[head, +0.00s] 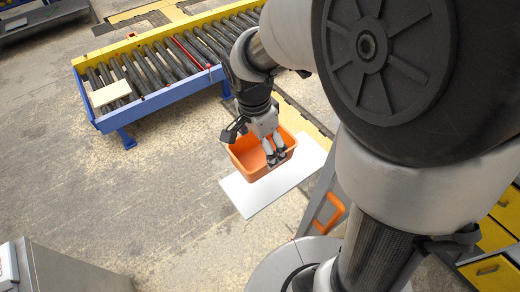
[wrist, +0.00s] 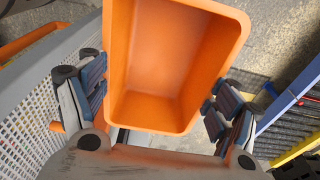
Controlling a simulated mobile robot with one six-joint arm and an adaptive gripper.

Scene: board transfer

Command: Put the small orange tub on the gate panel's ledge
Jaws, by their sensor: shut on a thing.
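The small orange tub (head: 246,158) is in the middle of the head view, open side up and empty. It fills the upper middle of the wrist view (wrist: 165,60). My gripper (head: 275,158) is shut on the tub at its near side. In the wrist view the fingers (wrist: 155,105) stand at the left and right of the tub. A flat white board (head: 245,198) shows below the tub in the head view, and the tub covers part of it. I cannot tell whether the tub touches it. I cannot make out for certain which part is the gate panel's ledge.
A roller conveyor (head: 150,70) with blue and yellow sides stands at the back, bearing a pale flat board (head: 110,94). A white perforated panel (wrist: 45,120) is at the left in the wrist view. Yellow drawers (head: 492,270) stand at the lower right.

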